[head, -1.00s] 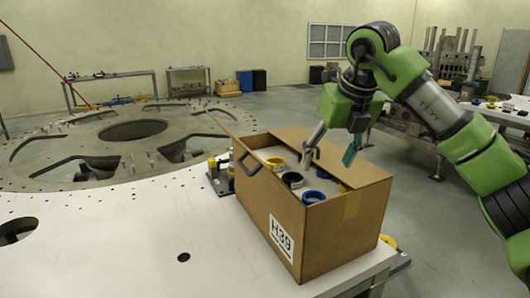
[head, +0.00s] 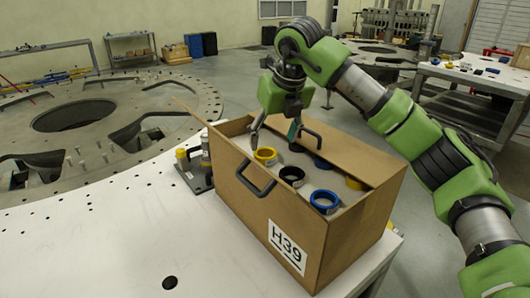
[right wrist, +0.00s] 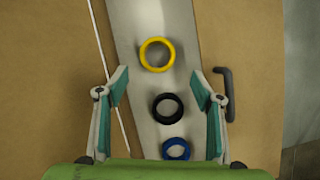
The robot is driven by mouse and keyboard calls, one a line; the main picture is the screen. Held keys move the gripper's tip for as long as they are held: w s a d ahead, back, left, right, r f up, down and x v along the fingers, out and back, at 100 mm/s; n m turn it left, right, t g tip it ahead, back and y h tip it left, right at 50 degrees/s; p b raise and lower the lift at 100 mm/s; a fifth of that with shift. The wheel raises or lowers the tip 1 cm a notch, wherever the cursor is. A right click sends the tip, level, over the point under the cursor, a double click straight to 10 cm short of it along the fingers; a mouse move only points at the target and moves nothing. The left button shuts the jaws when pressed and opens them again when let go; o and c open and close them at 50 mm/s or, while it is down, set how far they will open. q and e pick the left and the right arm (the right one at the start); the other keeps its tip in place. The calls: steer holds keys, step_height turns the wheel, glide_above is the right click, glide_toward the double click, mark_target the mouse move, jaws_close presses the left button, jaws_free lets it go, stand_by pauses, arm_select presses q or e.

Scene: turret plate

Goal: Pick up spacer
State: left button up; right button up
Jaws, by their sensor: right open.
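Ring-shaped spacers stand in an open cardboard box. In the near row are a yellow spacer (head: 265,156), a black spacer (head: 291,176) and a blue spacer (head: 324,203). The right wrist view shows a yellow spacer (right wrist: 157,54), a black spacer (right wrist: 167,108) and a blue spacer (right wrist: 176,149) in a line on a pale insert. My right gripper (head: 275,133) is open and empty over the far end of the box, pointing down. In the right wrist view its spread fingers (right wrist: 160,80) lie either side of the row. My left gripper is out of view.
The cardboard box (head: 247,207), marked H39, has raised flaps and dark handles close to the gripper. It stands on a white perforated plate (head: 110,243). A fixture with yellow parts (head: 188,165) is beside its left end. The plate's left part is clear.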

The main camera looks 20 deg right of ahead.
mark_target(267, 152)
steer(key=shift+w+f, duration=0.3)
steer(key=shift+f, duration=0.25)
steer(key=shift+w+a+f, duration=0.1)
steer(key=shift+w+f, duration=0.05)
steer(key=shift+f, duration=0.1)
steer(key=shift+w+a+f+p, duration=0.15)
steer(key=shift+w+f+p, duration=0.1)
steer(key=shift+f+p, duration=0.4)
steer(key=p+x, duration=0.2)
steer(key=x, duration=0.1)
steer(key=shift+w, duration=0.2)
steer(key=shift+w+a+f, duration=0.1)
steer(key=shift+f, duration=0.2)
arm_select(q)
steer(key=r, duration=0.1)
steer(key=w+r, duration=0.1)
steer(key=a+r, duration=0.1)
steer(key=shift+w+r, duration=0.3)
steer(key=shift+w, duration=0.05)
arm_select(e)
steer(key=c, duration=1.2)
